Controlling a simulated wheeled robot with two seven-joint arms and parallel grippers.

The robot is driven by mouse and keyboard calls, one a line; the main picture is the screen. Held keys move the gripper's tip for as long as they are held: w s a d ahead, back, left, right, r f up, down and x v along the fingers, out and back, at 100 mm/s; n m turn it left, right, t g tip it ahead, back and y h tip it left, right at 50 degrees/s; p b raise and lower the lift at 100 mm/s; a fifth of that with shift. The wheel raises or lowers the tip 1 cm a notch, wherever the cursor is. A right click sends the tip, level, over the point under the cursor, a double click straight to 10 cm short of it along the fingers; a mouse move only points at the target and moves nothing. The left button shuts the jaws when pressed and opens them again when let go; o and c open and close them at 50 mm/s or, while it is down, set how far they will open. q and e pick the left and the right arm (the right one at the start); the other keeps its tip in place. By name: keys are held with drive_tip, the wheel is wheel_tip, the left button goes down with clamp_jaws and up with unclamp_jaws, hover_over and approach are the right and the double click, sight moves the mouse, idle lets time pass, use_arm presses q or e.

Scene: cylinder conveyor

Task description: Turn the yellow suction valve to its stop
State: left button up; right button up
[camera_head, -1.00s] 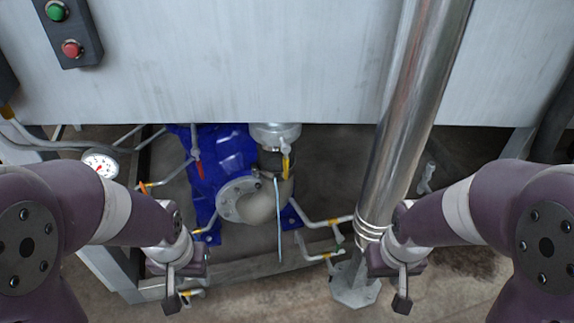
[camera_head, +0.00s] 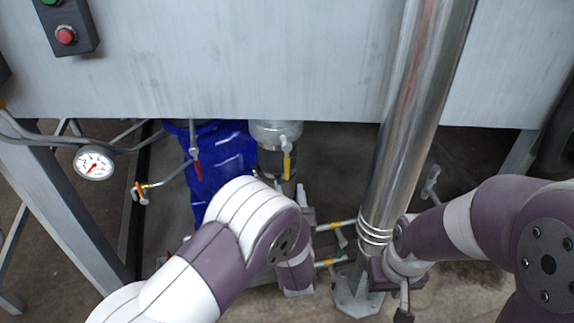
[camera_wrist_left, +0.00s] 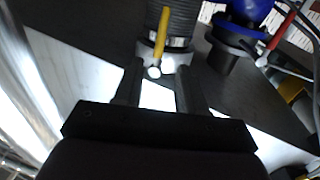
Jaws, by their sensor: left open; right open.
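The yellow suction valve handle (camera_head: 287,165) hangs down below the metal collar at the lower edge of the grey panel. It also shows in the left wrist view (camera_wrist_left: 162,30), just ahead of and between my fingertips, with its round silver pivot nearest me. My left gripper (camera_wrist_left: 159,72) is open and empty, its two dark fingers pointing at the valve without closing on it. In the head view my left wrist mostly hides the fingers. My right gripper (camera_head: 403,312) is low beside the steel column, open, with nothing seen in it.
A red valve handle (camera_head: 197,168) hangs to the left, by the blue pump (camera_head: 222,152). A thick steel column (camera_head: 415,110) stands right of the yellow valve. The grey panel (camera_head: 240,70) overhangs everything. A pressure gauge (camera_head: 94,163) is at left.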

sight(287, 166)
use_arm(q)
drive_tip(key=w+b, duration=0.1)
drive_tip(key=w, duration=0.6)
drive_tip(key=w+b, duration=0.1)
drive_tip(key=w, duration=0.2)
drive_tip(key=shift+w+a+f+b, duration=0.15)
drive_tip(key=shift+w+a+b, duration=0.2)
drive_tip(key=shift+w, duration=0.25)
clamp_jaws()
